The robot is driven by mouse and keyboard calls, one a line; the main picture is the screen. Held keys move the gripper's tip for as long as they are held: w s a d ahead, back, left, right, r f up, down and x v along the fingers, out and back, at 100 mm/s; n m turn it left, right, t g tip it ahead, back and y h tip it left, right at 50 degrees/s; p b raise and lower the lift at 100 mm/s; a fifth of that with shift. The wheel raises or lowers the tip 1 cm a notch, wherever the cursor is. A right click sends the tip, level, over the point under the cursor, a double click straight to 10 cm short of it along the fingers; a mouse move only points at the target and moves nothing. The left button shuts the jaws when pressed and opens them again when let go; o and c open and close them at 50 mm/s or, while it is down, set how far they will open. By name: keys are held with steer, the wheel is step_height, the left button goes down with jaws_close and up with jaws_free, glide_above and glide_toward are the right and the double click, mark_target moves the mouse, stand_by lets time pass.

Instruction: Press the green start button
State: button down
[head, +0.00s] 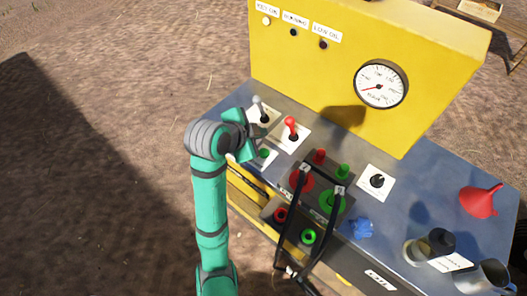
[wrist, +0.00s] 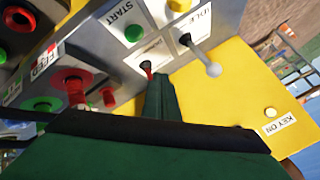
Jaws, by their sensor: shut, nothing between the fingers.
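The green start button (wrist: 134,33) sits on a white plate marked START in the wrist view. It also shows in the head view (head: 264,153), just right of my gripper. My gripper (wrist: 158,82) is shut and empty, a dark green finger pair pointing up into the wrist picture. Its tips are below and a little right of the start button in that view, apart from it in the picture. They overlap the foot of the red-handled lever (wrist: 148,68); contact cannot be told. In the head view my gripper (head: 242,150) hangs over the console's left end.
The red lever (head: 291,127) and the idle lever (head: 259,109) stand close by. Red and green buttons with black cable loops (head: 305,215) lie to the right. A yellow panel (head: 310,75) with a gauge (head: 381,84) rises behind.

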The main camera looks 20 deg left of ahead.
mark_target(262, 155)
steer(key=shift+w+d+f, duration=0.1)
steer(key=shift+f, duration=1.8)
steer(key=shift+w+f, duration=0.1)
steer(key=shift+f, duration=1.8)
steer(key=shift+f, duration=0.2)
steer(key=shift+f, duration=0.25)
steer(key=shift+f, duration=0.55)
steer(key=shift+r, duration=1)
steer(key=shift+r, duration=0.1)
steer(key=shift+r, duration=2.4)
